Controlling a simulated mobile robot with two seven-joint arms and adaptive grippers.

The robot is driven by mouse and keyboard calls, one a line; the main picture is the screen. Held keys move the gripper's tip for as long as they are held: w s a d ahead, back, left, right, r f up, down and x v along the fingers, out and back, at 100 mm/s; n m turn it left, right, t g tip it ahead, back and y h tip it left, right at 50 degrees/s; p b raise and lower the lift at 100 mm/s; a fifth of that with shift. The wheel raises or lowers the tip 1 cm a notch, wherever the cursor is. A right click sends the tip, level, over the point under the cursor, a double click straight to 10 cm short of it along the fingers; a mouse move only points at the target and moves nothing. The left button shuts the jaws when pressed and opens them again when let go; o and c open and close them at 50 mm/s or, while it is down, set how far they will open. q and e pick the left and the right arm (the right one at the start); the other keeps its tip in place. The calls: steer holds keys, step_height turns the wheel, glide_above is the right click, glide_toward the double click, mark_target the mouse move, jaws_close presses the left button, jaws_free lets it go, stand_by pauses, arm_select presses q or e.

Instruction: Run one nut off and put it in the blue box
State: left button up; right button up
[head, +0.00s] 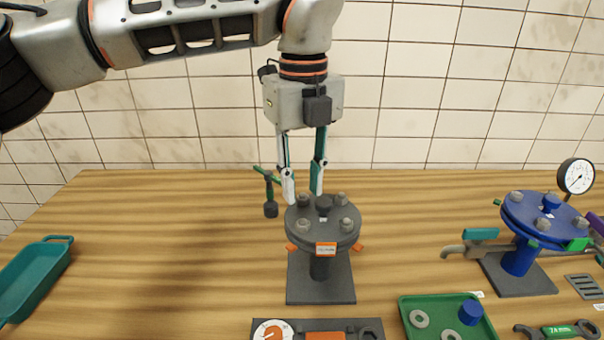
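A dark grey round flange (323,228) on a pedestal stands mid-table, with several grey nuts around its top and a dark hub in the middle. My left gripper (303,196) points down over the flange's back left edge. Its two fingers are apart, with a back left nut (304,200) seen between or just below the tips; I cannot tell whether they touch it. A teal open box (42,268) lies at the far left, cut off by the picture edge; no other blue box shows. My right gripper is not in view.
A green-handled tool (270,208) stands behind the flange at left. A green tray (407,316) with washers and a blue cylinder (470,312) is at front right. A blue flange (545,215) and gauge (576,177) stand at right. Table between teal box and flange is clear.

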mark_target(303, 221)
arm_select(q)
steer(key=shift+f, duration=3.55)
